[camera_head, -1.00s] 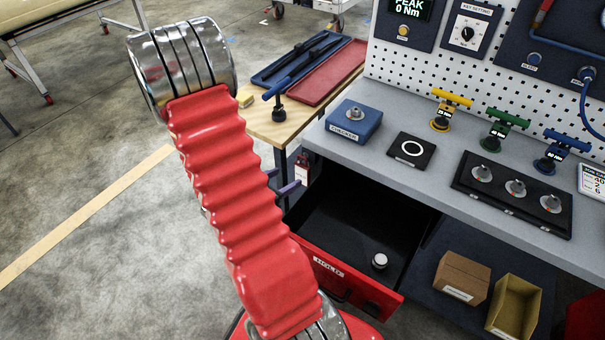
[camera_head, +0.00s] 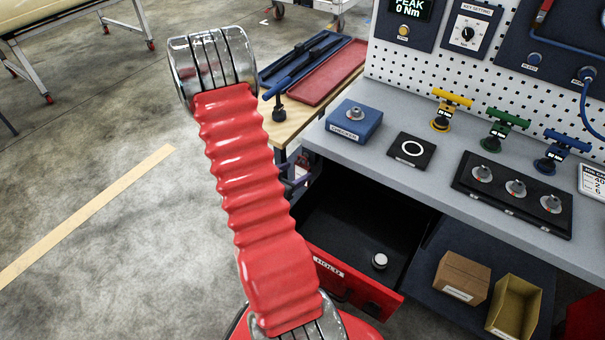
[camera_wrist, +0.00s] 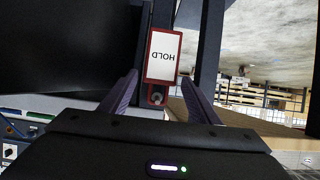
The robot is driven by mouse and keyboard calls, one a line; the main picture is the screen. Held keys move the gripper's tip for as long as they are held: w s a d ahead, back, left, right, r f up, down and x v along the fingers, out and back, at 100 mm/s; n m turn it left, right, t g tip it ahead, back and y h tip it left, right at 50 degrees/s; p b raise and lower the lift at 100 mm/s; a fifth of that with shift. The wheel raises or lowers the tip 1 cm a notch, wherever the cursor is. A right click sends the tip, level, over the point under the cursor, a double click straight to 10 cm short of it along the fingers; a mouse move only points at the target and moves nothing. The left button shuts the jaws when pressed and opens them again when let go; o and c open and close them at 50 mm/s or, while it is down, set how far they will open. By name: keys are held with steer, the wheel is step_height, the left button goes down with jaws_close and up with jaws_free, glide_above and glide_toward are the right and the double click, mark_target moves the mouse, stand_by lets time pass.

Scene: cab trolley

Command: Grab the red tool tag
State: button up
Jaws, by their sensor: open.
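The red tool tag (camera_wrist: 162,55) has a red border and a white face reading HOLD, upside down in the wrist view. It hangs against a dark upright post, with a round fastening at its lower end. My gripper (camera_wrist: 160,79) is open, with one purple finger on each side of the tag's lower part. A gap shows between each finger and the tag. In the head view my gripper (camera_head: 296,182) is small and partly hidden beside my red arm, at the bench's left end. The tag is hard to make out there.
An open red drawer (camera_head: 345,278) with a white knob inside stands below the grey bench (camera_head: 385,170). A wooden side table (camera_head: 290,122) holds blue and red trays. A blue block (camera_head: 354,125) sits on the bench. Open floor lies to the left.

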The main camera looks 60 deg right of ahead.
mark_target(301, 166)
steer(key=x, duration=0.3)
steer(key=shift+d, duration=0.15)
stand_by(0.4)
steer(key=c, duration=0.8)
steer(key=shift+r, duration=0.15)
steer(key=shift+r, duration=0.5)
steer(key=a, duration=0.3)
steer(key=shift+w+a+f, duration=0.1)
steer(key=shift+w+a, duration=0.2)
steer(key=shift+w, duration=0.05)
steer(key=shift+a+r, duration=0.2)
steer(key=shift+r, duration=0.1)
step_height(301, 166, up, 13)
steer(key=shift+r, duration=0.1)
